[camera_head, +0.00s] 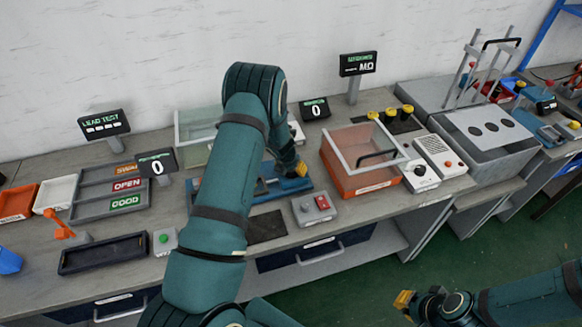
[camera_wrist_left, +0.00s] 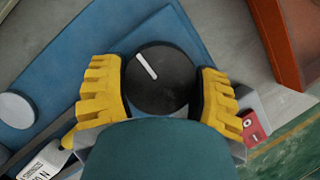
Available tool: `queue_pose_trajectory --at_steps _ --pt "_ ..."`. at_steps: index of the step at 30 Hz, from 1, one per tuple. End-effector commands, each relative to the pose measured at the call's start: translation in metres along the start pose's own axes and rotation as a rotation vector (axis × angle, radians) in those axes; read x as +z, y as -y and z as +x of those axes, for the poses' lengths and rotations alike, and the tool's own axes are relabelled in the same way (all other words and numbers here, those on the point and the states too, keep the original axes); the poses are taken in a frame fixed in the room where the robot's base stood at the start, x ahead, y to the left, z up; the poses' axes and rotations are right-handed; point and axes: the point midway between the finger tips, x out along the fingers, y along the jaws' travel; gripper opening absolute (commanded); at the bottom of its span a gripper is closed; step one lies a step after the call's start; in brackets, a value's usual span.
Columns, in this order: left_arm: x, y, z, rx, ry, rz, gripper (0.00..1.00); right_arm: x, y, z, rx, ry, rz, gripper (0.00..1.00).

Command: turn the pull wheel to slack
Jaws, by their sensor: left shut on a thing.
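The pull wheel is a round black knob (camera_wrist_left: 158,82) with a white pointer line, seen in the left wrist view. The line points to the upper left of that picture. The wheel sits on a blue fixture (camera_wrist_left: 70,75). My left gripper (camera_wrist_left: 162,92) has its yellow fingers on both sides of the wheel, shut on it. In the head view my left gripper (camera_head: 296,171) is at the right part of the blue fixture (camera_head: 268,190), and the wheel is hidden there. My right gripper (camera_head: 404,300) is at the lower right, away from the bench; its opening is unclear.
A control box (camera_head: 314,208) with a red button stands just in front of the fixture. An orange bin with a clear lid (camera_head: 358,165) stands to the right. A counter display (camera_head: 314,109) reading 0 stands behind. A dark tray (camera_head: 104,253) lies at left.

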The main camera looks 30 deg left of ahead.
Motion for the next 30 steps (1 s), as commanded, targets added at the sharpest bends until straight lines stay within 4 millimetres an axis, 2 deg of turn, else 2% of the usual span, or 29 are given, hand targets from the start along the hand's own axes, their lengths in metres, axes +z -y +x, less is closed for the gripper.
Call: queue_pose_trajectory --at_steps 2,3,5,13,17,30 --pt "0.0 0.0 0.0 -0.001 0.001 -0.001 0.29 0.0 0.0 0.0 0.0 0.0 0.0 0.0" --pt "0.0 0.0 0.0 -0.001 0.001 -0.001 0.78 0.0 0.0 0.0 0.0 0.0 0.0 0.0" --pt "0.0 0.0 0.0 -0.001 0.001 0.0 0.99 0.0 0.0 0.0 0.0 0.0 0.0 0.0" --pt "0.0 0.0 -0.001 0.0 0.001 0.0 1.0 0.0 0.0 0.0 0.0 -0.001 0.0 0.0" --pt "0.001 0.0 -0.011 0.0 0.001 0.001 1.0 0.0 0.0 0.0 0.0 -0.001 0.0 0.0" --pt "0.001 0.002 -0.093 -0.002 0.002 0.002 1.0 0.0 0.0 0.0 0.0 -0.001 0.0 0.0"
